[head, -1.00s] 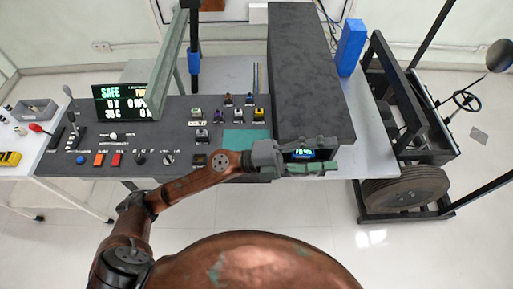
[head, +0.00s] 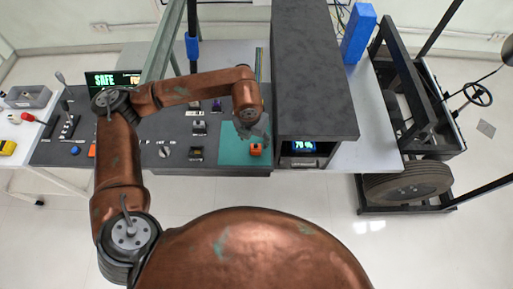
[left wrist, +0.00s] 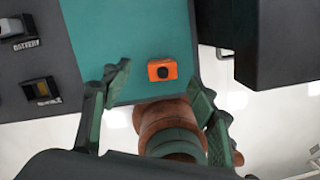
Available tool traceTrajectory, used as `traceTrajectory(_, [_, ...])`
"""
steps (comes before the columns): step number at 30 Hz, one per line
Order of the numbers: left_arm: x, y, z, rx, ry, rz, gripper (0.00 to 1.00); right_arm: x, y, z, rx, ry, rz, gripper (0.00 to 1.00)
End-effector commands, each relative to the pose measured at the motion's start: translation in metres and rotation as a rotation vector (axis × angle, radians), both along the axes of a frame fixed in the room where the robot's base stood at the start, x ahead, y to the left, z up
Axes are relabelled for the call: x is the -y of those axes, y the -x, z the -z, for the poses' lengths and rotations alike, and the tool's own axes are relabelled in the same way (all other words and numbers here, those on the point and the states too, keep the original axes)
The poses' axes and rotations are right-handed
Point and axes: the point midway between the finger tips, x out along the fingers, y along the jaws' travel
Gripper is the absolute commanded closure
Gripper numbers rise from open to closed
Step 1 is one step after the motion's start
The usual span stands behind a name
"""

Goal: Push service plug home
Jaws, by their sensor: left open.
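An orange block (head: 256,150) with a dark round spot lies on the teal mat at the front of the dark console; it looks like the service plug, but no label on it is readable. It also shows in the left wrist view (left wrist: 162,70). My left gripper (head: 252,130) is above the mat, just behind the block in the head view. In the left wrist view its two fingers (left wrist: 160,80) are spread, with the block beyond them and nothing between them. My right gripper is not in view. I cannot tell which socket belongs to the plug.
A tall dark box (head: 315,75) with a small lit display (head: 303,146) stands right of the mat. The console (head: 120,143) carries several switches and a "SAFE" screen (head: 112,80). A blue block (head: 358,40) stands on the table behind. A wheeled frame (head: 405,110) is at right.

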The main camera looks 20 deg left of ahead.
Motion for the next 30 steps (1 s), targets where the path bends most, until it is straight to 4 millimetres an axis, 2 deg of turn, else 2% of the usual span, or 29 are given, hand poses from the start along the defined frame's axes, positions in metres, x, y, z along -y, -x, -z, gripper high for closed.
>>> traceTrajectory(11, [0.005, -0.002, 0.047, -0.003, 0.002, 0.003, 0.46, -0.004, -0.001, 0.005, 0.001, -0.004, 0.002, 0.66])
traceTrajectory(19, [0.006, -0.004, 0.05, 0.0, 0.003, 0.006, 0.47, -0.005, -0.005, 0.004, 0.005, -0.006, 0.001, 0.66])
traceTrajectory(30, [0.006, -0.004, 0.05, 0.0, 0.003, 0.007, 0.72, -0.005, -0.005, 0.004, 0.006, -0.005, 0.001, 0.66])
